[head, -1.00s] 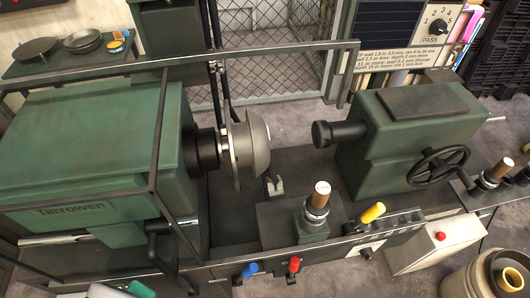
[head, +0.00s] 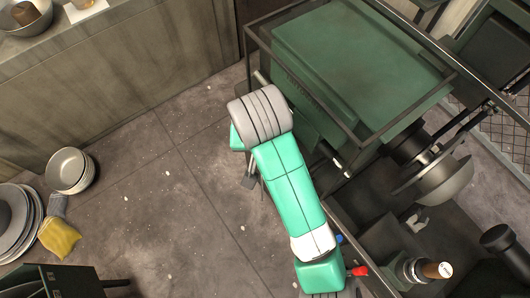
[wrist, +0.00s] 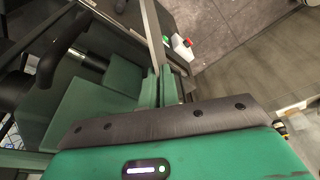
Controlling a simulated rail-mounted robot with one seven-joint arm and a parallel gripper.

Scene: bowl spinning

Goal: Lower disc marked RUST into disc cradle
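No disc with a readable RUST mark shows in any view, and I cannot make out a disc cradle. Grey round plates or discs (head: 12,245) are piled at the left edge of the head view, partly cut off. My teal arm reaches up the middle of the head view, over the floor beside the green machine (head: 350,50). Its far end bends down, and the gripper is mostly hidden behind the arm. The wrist view shows a green housing and a dark bolted bar across the bottom; I cannot tell the finger opening or any held thing.
A metal bowl (head: 442,182) is mounted on the machine's spindle. Stacked bowls (head: 70,170) and a yellow cloth (head: 60,238) lie at the left. A grey counter (head: 110,75) runs along the upper left. A button box (wrist: 181,47) shows in the wrist view. Floor between is clear.

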